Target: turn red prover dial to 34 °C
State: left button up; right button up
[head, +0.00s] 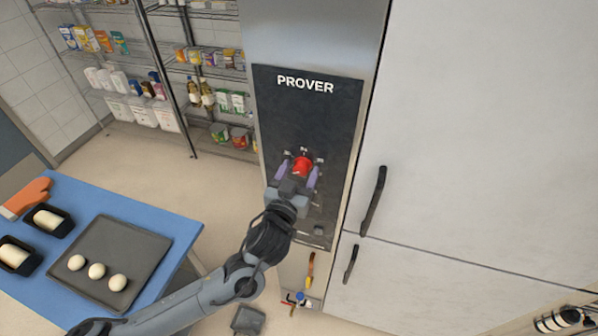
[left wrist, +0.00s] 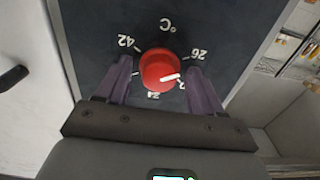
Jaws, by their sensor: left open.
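The red prover dial (head: 302,166) sits on the dark PROVER panel (head: 312,115) in the head view. My left gripper (head: 299,172) is open with its purple fingers on either side of the dial. In the left wrist view the dial (left wrist: 159,62) lies between the fingers (left wrist: 160,72), with small gaps visible beside it. My right gripper is not in view.
White doors with black handles (head: 373,200) stand right of the panel. A blue table (head: 170,215) at lower left holds a dark tray (head: 140,244) with dough balls, loaf tins and an orange mitt (head: 27,198). Wire shelves (head: 190,125) stand behind. Small tools (head: 300,297) are below the panel.

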pick_arm(q)
jog(key=shift+f, duration=0.1)
jog(key=c, duration=1)
jog(key=shift+c, duration=0.2)
